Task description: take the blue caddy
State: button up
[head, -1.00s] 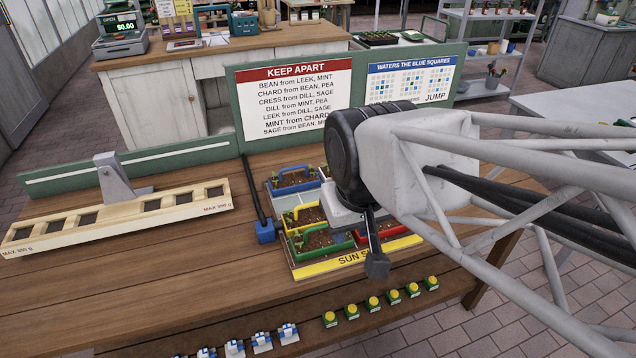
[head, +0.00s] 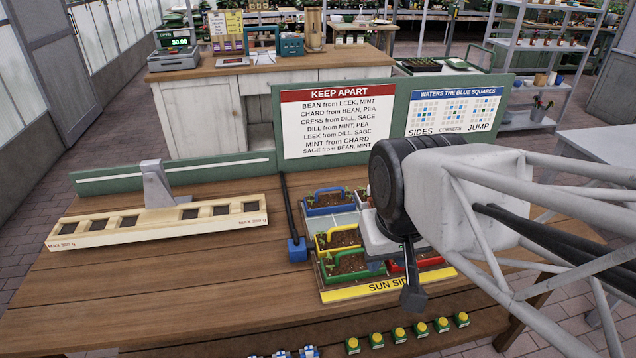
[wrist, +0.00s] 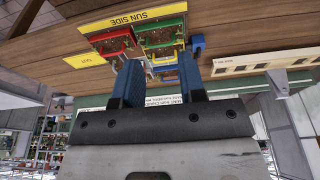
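The blue caddy (head: 326,201) is a small soil-filled tray with a blue rim and handle. It sits in the back left compartment of the grey rack marked SUN SIDE (head: 390,287). The yellow caddy (head: 338,237) and green caddy (head: 348,264) are in front of it, and the red caddy (head: 428,262) is at the front right. My gripper (wrist: 158,63) is open, with two separate blue fingers and nothing seen held between them. It hangs over the rack, right of the blue caddy in the head view. My arm hides the rack's back right part.
A black rod with a blue block (head: 297,249) lies left of the rack. A long wooden weighing beam (head: 160,222) stands further left. The KEEP APART sign (head: 338,125) rises behind. Several yellow-topped green pieces (head: 398,334) line the front edge. Bare table lies at left front.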

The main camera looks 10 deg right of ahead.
jog(key=shift+o, duration=0.4)
dwell(0.3)
jog(key=w+d+f+n+g, duration=0.1)
jog(key=w+n, duration=0.8)
jog(key=w, duration=1.7)
jog(key=w+f+n, duration=0.3)
jog(key=w+f, duration=0.2)
jog(key=w, duration=0.3)
jog(key=w+d+f+n+g, duration=0.1)
jog(key=w+f+n, duration=0.2)
jog(key=w+f, duration=0.2)
jog(key=w+d+f+n, duration=0.1)
jog(key=w+f+n, duration=0.2)
jog(key=w, duration=0.7)
jog(key=shift+w+d+f+g, duration=0.15)
jog(key=shift+w+f, duration=0.05)
jog(key=shift+f, duration=0.5)
jog(key=shift+w+d+f+g, duration=0.1)
jog(key=shift+w+f+g, duration=0.05)
jog(key=shift+f, duration=0.55)
jog(key=shift+w+f, duration=0.2)
jog(key=shift+w, duration=0.05)
jog(key=shift+f, duration=0.1)
jog(key=shift+f, duration=1.2)
